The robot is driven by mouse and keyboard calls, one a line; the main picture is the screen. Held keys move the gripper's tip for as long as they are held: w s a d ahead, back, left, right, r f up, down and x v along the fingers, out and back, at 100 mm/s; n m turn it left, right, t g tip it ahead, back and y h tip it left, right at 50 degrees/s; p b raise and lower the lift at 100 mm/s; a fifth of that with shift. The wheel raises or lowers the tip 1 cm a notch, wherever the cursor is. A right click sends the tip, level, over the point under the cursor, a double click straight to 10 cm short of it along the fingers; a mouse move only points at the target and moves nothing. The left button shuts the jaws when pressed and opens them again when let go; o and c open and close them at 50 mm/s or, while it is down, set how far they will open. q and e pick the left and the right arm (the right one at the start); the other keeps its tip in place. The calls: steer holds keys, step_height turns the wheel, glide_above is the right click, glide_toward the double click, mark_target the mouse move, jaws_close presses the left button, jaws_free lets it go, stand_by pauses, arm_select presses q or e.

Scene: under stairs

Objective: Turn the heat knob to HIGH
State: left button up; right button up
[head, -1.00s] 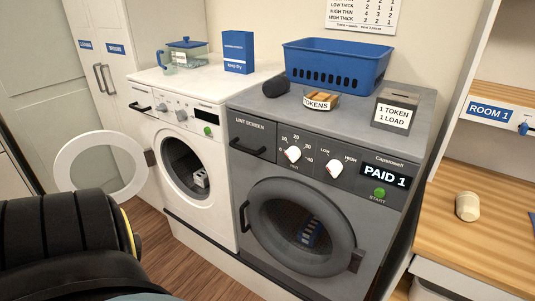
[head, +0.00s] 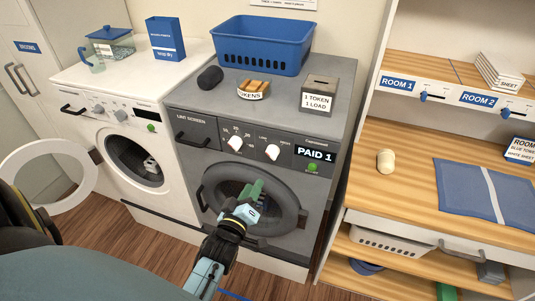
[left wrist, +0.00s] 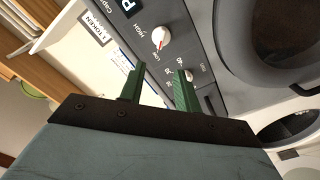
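The heat knob (head: 272,152), white with a red mark, sits between LOW and HIGH on the grey dryer's (head: 185,96) panel. The left wrist view shows this knob (left wrist: 160,38) close by; its red mark appears towards the LOW side, but its exact setting is unclear. A second white knob (head: 235,143), the minutes dial, is left of it. My left gripper (head: 256,188), with green fingers, is in front of the dryer door, below the knobs. In the left wrist view the fingers (left wrist: 158,70) are apart, with nothing between them. My right gripper is not in view.
The display (head: 314,153) reads PAID 1 above a green START button (head: 312,168). On the dryer top are a blue basket (head: 265,62), a token dish (head: 253,94) and a token box (head: 318,94). A white washer (head: 85,85) with its door open stands left; wooden shelves (head: 400,205) stand right.

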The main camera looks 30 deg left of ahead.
mark_target(269, 156)
arm_select(q)
steer(key=x, duration=1.3)
steer(key=shift+d, duration=0.1)
steer(key=shift+c, duration=0.3)
jaws_close()
